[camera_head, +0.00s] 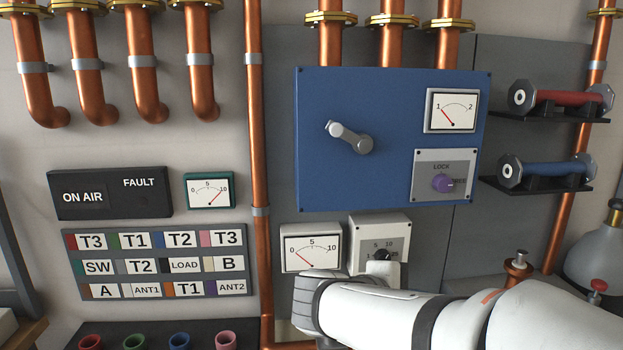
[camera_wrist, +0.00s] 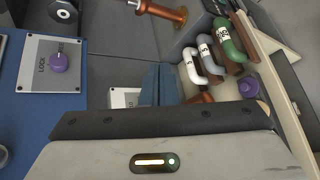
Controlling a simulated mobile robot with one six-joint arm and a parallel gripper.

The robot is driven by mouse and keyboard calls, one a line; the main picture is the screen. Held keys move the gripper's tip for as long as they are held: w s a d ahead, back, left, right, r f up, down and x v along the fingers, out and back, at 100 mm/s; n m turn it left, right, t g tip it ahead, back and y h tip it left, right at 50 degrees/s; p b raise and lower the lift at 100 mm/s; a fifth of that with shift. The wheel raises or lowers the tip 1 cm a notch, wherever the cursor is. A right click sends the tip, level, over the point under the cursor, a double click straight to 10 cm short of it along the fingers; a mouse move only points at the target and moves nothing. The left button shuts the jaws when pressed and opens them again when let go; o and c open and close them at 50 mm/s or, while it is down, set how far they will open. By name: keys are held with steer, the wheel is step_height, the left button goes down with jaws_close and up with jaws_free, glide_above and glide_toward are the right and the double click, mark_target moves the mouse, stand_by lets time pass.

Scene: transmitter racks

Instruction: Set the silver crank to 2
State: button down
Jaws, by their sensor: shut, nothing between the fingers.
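The silver crank (camera_head: 350,138) is on the front of a blue cabinet (camera_head: 390,85), its arm slanting from upper left to lower right. A gauge marked 1 and 2 (camera_head: 452,110) sits to its upper right, with its red needle toward 1. A purple knob (camera_head: 443,183) on a grey plate labelled LOCK is below the gauge; it also shows in the wrist view (camera_wrist: 60,62). My gripper (camera_wrist: 160,84) is shut and empty in the wrist view, right of the cabinet. In the head view my arm is below the cabinet and the fingertips cannot be made out.
A 0-10 gauge (camera_head: 311,247) and a small dial box (camera_head: 378,235) sit below the cabinet, close to my arm. A copper pipe (camera_head: 256,170) runs left of it. Red (camera_head: 560,98) and blue (camera_head: 555,172) handled parts rest on shelves at right. The space before the crank is clear.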

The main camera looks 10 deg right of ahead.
steer(key=w+a+r+n+t+b, duration=0.1)
steer(key=w+a+r+n+t, duration=0.4)
steer(key=a+r+t, duration=0.4)
steer(key=w+a+r+n+t+b, duration=0.1)
steer(key=w+a+r+n+t, duration=0.4)
steer(key=a, duration=0.6)
steer(key=w+d+r+t+p, duration=0.1)
steer(key=w+d+r+p, duration=0.4)
steer(key=w+d+r, duration=0.2)
steer(key=shift+w+r+p, duration=0.15)
steer(key=shift+w+p, duration=0.05)
steer(key=shift+p, duration=0.2)
steer(key=shift+r, duration=0.1)
